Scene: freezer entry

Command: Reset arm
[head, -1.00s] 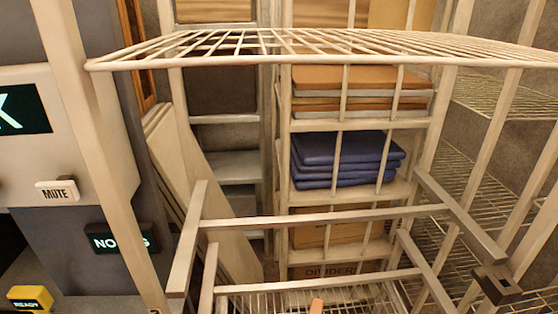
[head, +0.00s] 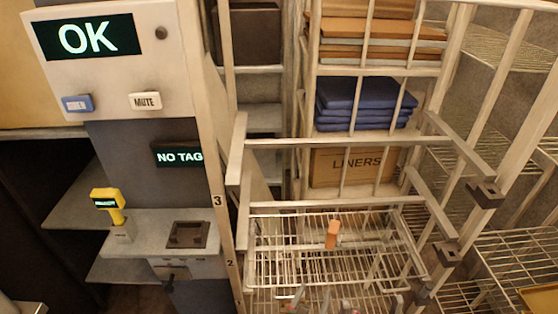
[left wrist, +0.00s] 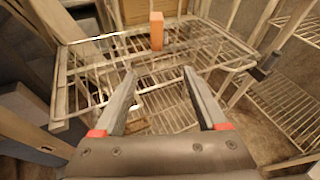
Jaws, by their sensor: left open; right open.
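The tips of my left gripper (head: 312,297) show at the bottom edge of the head view, low in front of the wire rack. In the left wrist view my left gripper (left wrist: 160,74) has its two fingers spread with nothing between them. My right gripper (head: 372,302) barely shows at the bottom edge of the head view, to the right of the left one. Its fingers look apart, and most of it is cut off.
A wire rack shelf (head: 290,245) is in front, with an upright orange piece (head: 332,234). Behind are blue folded stacks (head: 360,102) and a LINERS box (head: 345,165). A panel reads OK (head: 87,37); a yellow scanner (head: 106,200) stands left.

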